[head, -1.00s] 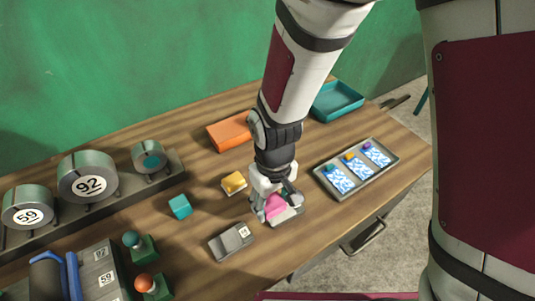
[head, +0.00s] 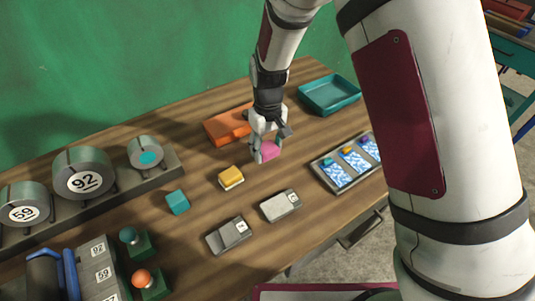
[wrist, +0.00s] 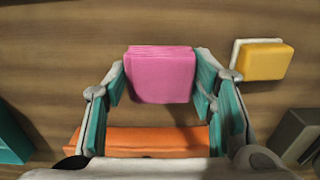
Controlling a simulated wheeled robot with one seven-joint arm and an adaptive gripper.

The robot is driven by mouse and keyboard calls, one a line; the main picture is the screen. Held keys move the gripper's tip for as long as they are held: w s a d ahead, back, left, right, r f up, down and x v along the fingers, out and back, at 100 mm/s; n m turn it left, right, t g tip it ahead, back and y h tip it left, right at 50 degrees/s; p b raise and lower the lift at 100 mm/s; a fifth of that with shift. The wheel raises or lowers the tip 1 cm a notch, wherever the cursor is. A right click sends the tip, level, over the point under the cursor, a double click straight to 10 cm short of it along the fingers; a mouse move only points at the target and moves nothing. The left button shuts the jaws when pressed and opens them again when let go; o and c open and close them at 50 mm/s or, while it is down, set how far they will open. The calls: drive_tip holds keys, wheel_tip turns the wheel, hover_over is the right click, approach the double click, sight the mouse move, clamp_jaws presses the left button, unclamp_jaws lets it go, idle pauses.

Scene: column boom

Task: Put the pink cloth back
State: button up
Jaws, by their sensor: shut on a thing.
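The pink cloth (head: 268,150) is a small folded block between the fingers of my gripper (head: 264,152), which is shut on it. In the head view it appears held above the table, behind a grey block with a white label (head: 281,206). In the wrist view the pink cloth (wrist: 161,75) sits between the teal finger pads of my gripper (wrist: 160,84), with wood behind it. The fingers partly hide the cloth in the head view.
A yellow cloth (head: 231,177) lies on a pale base left of my gripper. An orange box (head: 224,127) and a teal tray (head: 329,95) stand behind. A grey tray (head: 325,178) with blue-patterned cards is right. Another grey block (head: 229,236) and a teal cube (head: 177,202) are left.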

sight(267, 155)
drive_tip(key=shift+f, duration=1.75)
drive_tip(key=shift+f, duration=0.1)
drive_tip(key=shift+f, duration=0.1)
drive_tip(key=o, duration=1.2)
wheel_tip(267, 155, up, 12)
drive_tip(key=shift+d+r, duration=0.1)
drive_tip(key=shift+r, duration=0.1)
drive_tip(key=shift+r, duration=0.1)
